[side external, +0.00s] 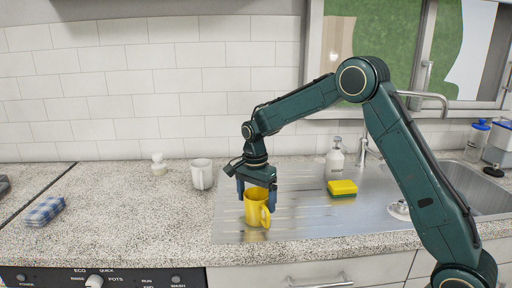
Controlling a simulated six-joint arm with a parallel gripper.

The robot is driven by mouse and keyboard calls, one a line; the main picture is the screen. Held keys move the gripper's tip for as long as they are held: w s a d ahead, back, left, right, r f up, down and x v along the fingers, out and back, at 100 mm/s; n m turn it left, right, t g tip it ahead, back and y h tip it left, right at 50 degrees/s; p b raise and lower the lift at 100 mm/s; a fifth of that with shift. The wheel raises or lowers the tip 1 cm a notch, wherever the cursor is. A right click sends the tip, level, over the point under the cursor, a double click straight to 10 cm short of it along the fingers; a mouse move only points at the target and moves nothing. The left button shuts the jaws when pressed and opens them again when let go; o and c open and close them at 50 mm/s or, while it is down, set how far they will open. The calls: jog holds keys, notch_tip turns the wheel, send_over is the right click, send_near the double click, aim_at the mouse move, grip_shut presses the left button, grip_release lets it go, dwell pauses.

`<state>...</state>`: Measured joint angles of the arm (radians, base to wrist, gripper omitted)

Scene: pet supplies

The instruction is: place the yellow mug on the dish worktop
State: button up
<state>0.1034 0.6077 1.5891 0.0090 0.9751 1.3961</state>
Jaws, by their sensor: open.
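A yellow mug (254,210) stands upright on the ribbed metal drainboard (228,228) of the sink, its handle facing the camera and slightly right. My gripper (257,196) points down over the mug. Its blue fingers are apart, one on each side of the mug's upper part. I cannot tell whether either finger touches it. The dish worktop is probably the speckled stone counter (120,222) to the left, above the dishwasher panel; no label marks it.
A white mug (202,174) stands on the counter just left of the drainboard. A small white item (159,164) is farther back. A folded checked cloth (45,210) lies at left. A yellow sponge (342,188) and soap bottle (335,160) are right. The left counter's middle is clear.

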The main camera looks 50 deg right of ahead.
notch_tip(320, 180, up, 13)
jog(key=shift+w, duration=0.3)
jog(key=shift+s+r, duration=0.1)
dwell(0.7)
